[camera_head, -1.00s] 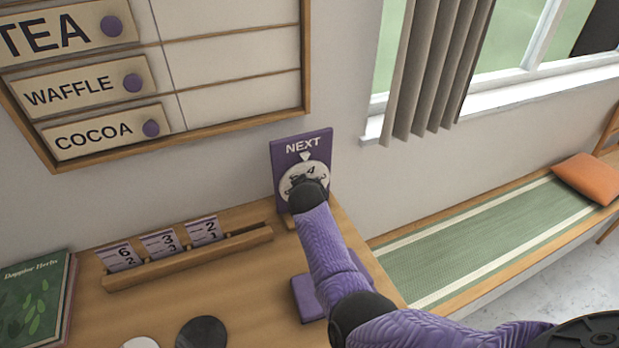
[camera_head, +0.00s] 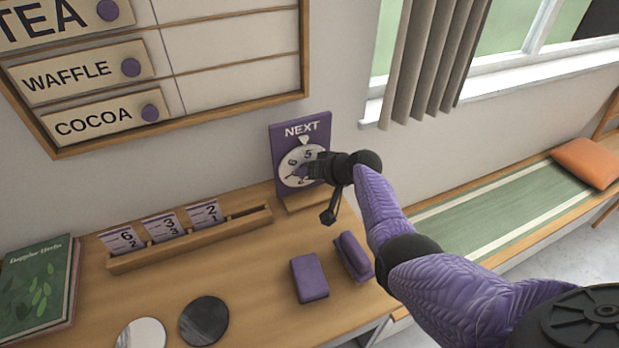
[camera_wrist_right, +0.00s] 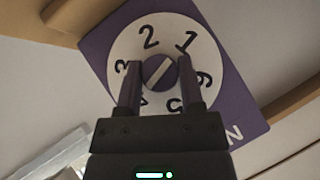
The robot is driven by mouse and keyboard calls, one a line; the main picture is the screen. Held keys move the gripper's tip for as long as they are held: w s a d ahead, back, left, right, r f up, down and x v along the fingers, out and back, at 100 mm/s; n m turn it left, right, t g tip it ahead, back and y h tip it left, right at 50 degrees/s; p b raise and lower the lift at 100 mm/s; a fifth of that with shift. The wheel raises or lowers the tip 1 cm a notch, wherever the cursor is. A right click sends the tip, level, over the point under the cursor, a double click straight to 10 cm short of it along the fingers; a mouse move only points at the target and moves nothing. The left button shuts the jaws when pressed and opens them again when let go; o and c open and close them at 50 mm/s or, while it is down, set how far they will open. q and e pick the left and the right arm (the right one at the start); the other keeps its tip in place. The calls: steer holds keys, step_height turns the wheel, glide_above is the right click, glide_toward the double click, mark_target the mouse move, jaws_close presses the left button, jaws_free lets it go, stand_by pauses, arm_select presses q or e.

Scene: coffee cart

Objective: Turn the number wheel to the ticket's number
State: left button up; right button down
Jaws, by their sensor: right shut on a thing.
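The number wheel (camera_head: 291,179) is a white dial with black numerals on a purple board (camera_head: 318,134) marked NEXT, with a white pointer at the top. The 5 is close to the pointer, slightly right of it, and the 6 is to its left. My right gripper (camera_head: 309,171) is shut on the wheel's centre knob, covering the dial's right side. In the right wrist view the knob (camera_wrist_right: 160,73) sits between the fingers (camera_wrist_right: 161,92). Tickets stand in a wooden rack: left ticket (camera_head: 122,239) reads 6, middle ticket (camera_head: 163,226) 3, right ticket (camera_head: 204,213) 2, each with smaller print below.
The wooden rack (camera_head: 190,243) stands left of the board. Two purple blocks (camera_head: 309,278) (camera_head: 354,257), a dark disc (camera_head: 204,321), a pale disc (camera_head: 141,334) and a green book (camera_head: 37,285) are on the counter. A menu board (camera_head: 235,110) hangs above.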

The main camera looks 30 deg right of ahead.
steer(key=m+y+b, duration=0.1)
steer(key=y+b, duration=0.1)
steer(key=f+m+t+y+b, duration=0.1)
steer(key=y+b, duration=0.1)
steer(key=b, duration=0.1)
steer(key=shift+d, duration=0.1)
steer(key=m+y+b, duration=0.1)
steer(key=b, duration=0.1)
steer(key=shift+m+t+b, duration=0.3)
steer(key=shift+t, duration=0.1)
steer(key=shift+r+m+t+y+b, duration=0.2)
steer(key=shift+m+t+y+b, duration=0.15)
steer(key=shift+y+b, duration=0.35)
steer(key=shift+c, duration=1.1)
jaws_free()
steer(key=shift+r, duration=0.1)
